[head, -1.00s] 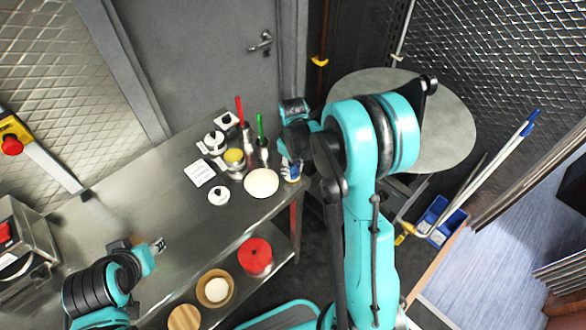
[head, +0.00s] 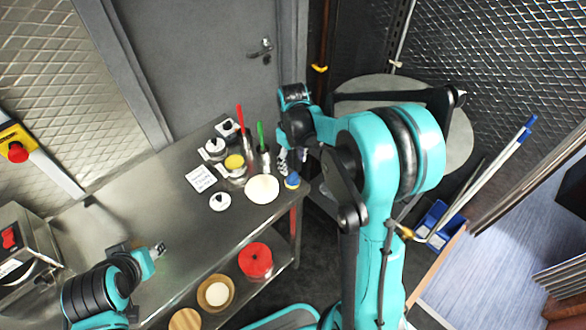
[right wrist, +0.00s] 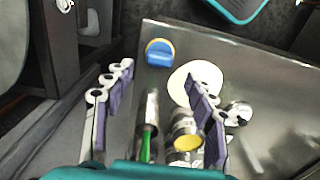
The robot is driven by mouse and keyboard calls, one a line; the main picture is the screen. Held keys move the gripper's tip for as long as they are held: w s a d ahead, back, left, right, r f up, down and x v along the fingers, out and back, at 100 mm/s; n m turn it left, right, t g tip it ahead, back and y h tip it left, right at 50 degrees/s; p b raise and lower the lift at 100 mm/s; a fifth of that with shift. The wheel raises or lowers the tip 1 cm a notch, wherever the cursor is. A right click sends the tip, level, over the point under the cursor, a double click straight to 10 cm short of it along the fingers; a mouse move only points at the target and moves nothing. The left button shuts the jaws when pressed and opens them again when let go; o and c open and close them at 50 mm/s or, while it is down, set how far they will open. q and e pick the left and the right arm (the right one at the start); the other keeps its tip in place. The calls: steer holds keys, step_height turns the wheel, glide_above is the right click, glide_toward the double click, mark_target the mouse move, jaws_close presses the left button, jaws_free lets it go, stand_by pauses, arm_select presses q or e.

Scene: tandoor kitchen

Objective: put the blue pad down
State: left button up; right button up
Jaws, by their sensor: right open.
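The blue pad (head: 292,181), with a yellow edge, rests on the steel table near its right corner. In the right wrist view the pad (right wrist: 160,52) lies beyond my fingertips, clear of both fingers. My right gripper (head: 290,160) is open and empty, just behind and above the pad in the head view. Its two fingers stand wide apart in the right wrist view (right wrist: 160,80). My left gripper (head: 159,250) is over the table at the left, far from the pad; its jaws are too small to read.
A white round disc (head: 262,189) lies beside the pad. Pots, a yellow-topped jar (head: 234,162), a red-handled tool (head: 240,116) and a green-handled tool (head: 260,133) crowd the table behind. A white card (head: 200,179) lies left. The table's front left is mostly clear.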

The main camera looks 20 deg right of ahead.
mark_target(293, 176)
steer(key=s+a+r+m+t, duration=0.2)
steer(key=s+a+r+t, duration=0.25)
steer(key=s+r, duration=0.55)
steer(key=s+a+m+t, duration=0.1)
steer(key=s+a+t, duration=0.1)
steer(key=s, duration=0.4)
steer(key=shift+s+a+r+m+t+p, duration=0.35)
steer(key=shift+a+r+m, duration=0.05)
steer(key=shift+a+r, duration=0.1)
steer(key=shift+f, duration=0.1)
